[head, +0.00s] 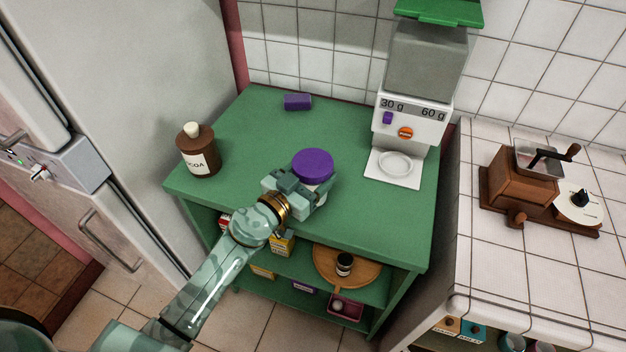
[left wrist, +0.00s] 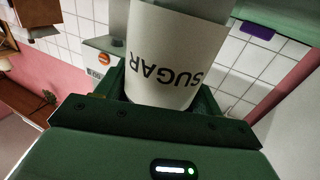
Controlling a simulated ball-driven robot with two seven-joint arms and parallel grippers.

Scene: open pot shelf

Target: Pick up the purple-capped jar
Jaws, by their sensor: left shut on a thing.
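The purple-capped jar (head: 313,165) is at the middle of the green shelf unit's top in the head view, with its purple lid facing up. Its white body, labelled SUGAR, fills the middle of the left wrist view (left wrist: 172,58), where the lettering appears upside down. My left gripper (head: 306,187) is shut on the jar's body, one finger on each side. The gripper hides much of the body in the head view, and I cannot tell whether the jar's base touches the green top. My right gripper is not in view.
A brown cocoa jar (head: 198,152) stands at the left of the green top (head: 245,130). A purple block (head: 298,101) lies at the back. A white dispenser (head: 409,125) stands at the right. A tiled counter with a wooden grinder (head: 522,180) adjoins on the right.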

